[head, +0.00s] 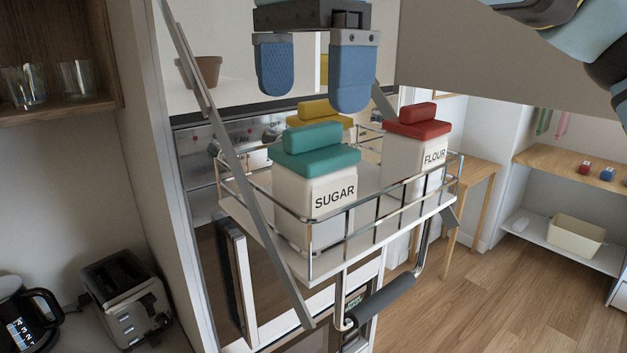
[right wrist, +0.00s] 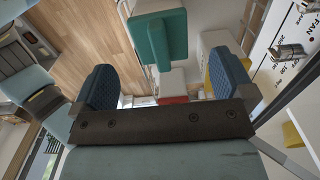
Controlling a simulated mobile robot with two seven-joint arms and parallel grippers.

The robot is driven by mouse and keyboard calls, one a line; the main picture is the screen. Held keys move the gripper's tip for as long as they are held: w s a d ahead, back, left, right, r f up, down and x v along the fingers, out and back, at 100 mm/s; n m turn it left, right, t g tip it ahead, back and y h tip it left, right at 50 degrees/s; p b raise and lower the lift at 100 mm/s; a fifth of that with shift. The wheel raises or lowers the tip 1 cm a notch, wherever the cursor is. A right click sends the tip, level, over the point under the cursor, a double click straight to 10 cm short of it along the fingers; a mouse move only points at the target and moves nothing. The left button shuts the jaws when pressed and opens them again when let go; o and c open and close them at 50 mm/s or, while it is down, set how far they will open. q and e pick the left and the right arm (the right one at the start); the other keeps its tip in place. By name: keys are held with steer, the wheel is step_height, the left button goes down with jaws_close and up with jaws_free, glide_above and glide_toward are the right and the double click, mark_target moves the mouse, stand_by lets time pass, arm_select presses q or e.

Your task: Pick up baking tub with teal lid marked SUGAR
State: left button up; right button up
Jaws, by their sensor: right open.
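The white tub with the teal lid marked SUGAR (head: 318,198) stands upright at the front left of a railed pull-down shelf (head: 298,262). Its teal lid (right wrist: 160,38) also shows in the right wrist view, beyond the fingers and between them. My right gripper (head: 313,80) has blue fingers, is open and empty, and hangs above the SUGAR tub, apart from its lid. In the right wrist view the two fingers (right wrist: 162,90) are spread wide. My left gripper is not in view.
A red-lidded FLOUR tub (head: 415,150) stands right of the SUGAR tub, and a yellow-lidded tub (head: 318,112) behind it. A metal rail (head: 345,245) edges the shelf. A slanted shelf arm (head: 235,165) rises at left.

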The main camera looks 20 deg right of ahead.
mark_target(314, 125)
steer(key=shift+f, duration=0.3)
steer(key=f+p, duration=0.1)
steer(key=f, duration=0.2)
steer(key=shift+d+f+p, duration=0.25)
steer(key=shift+d+p, duration=0.1)
steer(key=shift+w+f, duration=0.1)
steer(key=shift+f, duration=0.5)
steer(key=c, duration=1.4)
steer(key=shift+c, duration=0.3)
steer(key=shift+r, duration=0.15)
